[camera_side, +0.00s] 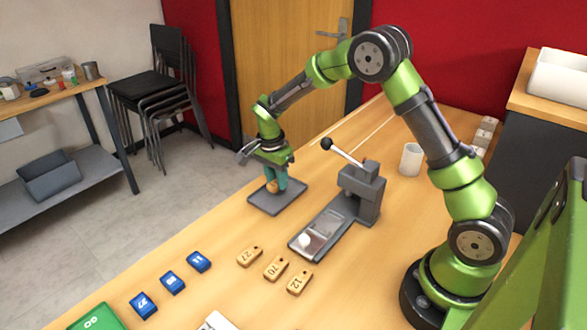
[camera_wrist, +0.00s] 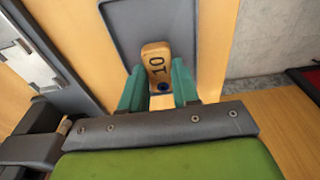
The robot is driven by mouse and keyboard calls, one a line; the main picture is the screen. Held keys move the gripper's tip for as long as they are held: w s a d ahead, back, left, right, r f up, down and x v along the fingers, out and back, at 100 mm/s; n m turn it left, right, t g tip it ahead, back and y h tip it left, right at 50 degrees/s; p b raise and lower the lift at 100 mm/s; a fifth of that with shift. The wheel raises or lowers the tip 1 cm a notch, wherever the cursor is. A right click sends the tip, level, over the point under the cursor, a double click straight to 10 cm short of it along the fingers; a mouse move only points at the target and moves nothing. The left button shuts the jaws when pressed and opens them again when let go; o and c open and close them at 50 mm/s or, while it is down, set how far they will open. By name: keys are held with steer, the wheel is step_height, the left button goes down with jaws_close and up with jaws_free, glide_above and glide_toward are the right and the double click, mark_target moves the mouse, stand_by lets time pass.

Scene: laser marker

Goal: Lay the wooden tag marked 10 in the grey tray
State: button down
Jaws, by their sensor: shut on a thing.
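The wooden tag marked 10 (camera_wrist: 156,62) is between the teal fingers of my gripper (camera_wrist: 159,88) in the wrist view, its number readable and a dark round spot near its lower end. My gripper (camera_side: 277,181) is shut on the tag, which shows as a small tan patch (camera_side: 272,186) in the side view. The grey tray (camera_side: 262,204) is on the wooden table under my gripper. The tray also shows behind the tag in the wrist view (camera_wrist: 123,30). I cannot tell whether the tag touches the tray floor.
A grey lever press (camera_side: 361,190) with a flat bed stands right of the tray. Three other wooden tags (camera_side: 275,267) lie in front. Several blue blocks (camera_side: 172,282) and a green box (camera_side: 96,317) are at front left. A white cup (camera_side: 411,159) stands behind the press.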

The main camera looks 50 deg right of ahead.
steer(key=shift+f, duration=1.2)
steer(key=shift+f, duration=0.15)
steer(key=c, duration=0.8)
jaws_free()
